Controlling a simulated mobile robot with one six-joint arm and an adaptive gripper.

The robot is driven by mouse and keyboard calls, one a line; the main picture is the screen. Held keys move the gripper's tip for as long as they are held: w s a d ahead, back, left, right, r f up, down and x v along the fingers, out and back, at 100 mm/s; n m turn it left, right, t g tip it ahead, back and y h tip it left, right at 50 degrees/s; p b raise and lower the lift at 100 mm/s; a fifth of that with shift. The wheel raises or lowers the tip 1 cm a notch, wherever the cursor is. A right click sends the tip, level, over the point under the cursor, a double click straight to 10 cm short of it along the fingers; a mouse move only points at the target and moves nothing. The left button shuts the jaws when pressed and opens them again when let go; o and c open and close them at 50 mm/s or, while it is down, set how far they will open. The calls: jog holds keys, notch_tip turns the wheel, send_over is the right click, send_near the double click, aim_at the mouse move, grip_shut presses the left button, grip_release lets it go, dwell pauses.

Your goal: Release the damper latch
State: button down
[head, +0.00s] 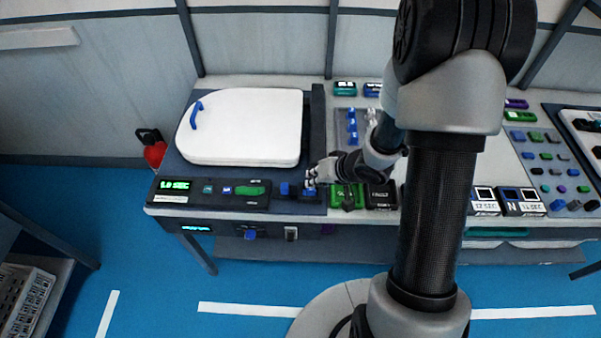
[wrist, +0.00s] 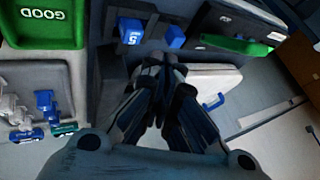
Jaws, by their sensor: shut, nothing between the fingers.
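Two small blue parts sit on the dark front panel of the seat station: a blue block with a white mark (wrist: 131,31) and a smaller blue knob (wrist: 176,36). I cannot tell for sure which is the damper latch. In the head view a blue part (head: 289,188) shows just left of my gripper (head: 311,179). In the wrist view my gripper (wrist: 167,68) is shut and empty, its tips pointing at the panel just short of the blue parts. I cannot tell whether it touches either.
A white toilet seat lid (head: 243,126) with a blue handle (head: 196,115) lies flat behind the panel. A long green button (head: 250,190) is left of the blue parts. A green bin (wrist: 42,22) marked GOOD is close on the other side. A red container (head: 153,152) stands left.

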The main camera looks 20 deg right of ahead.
jog(key=shift+a, duration=0.1)
jog(key=b, duration=0.5)
send_near(289, 191)
jog(key=w+f, duration=0.2)
jog(key=w, duration=0.1)
jog(key=w+f, duration=0.1)
jog(key=shift+w+a+f, duration=0.15)
jog(key=shift+a+f, duration=0.05)
jog(key=shift+a, duration=0.2)
jog(key=shift+a, duration=0.15)
jog(key=shift+w+a+p, duration=0.2)
jog(key=shift+a+p, duration=0.1)
jog(key=shift+a, duration=0.25)
jog(key=shift+w+a+p, duration=0.2)
jog(key=shift+a+p, duration=0.05)
jog(key=shift+a, duration=0.3)
jog(key=shift+r, duration=0.15)
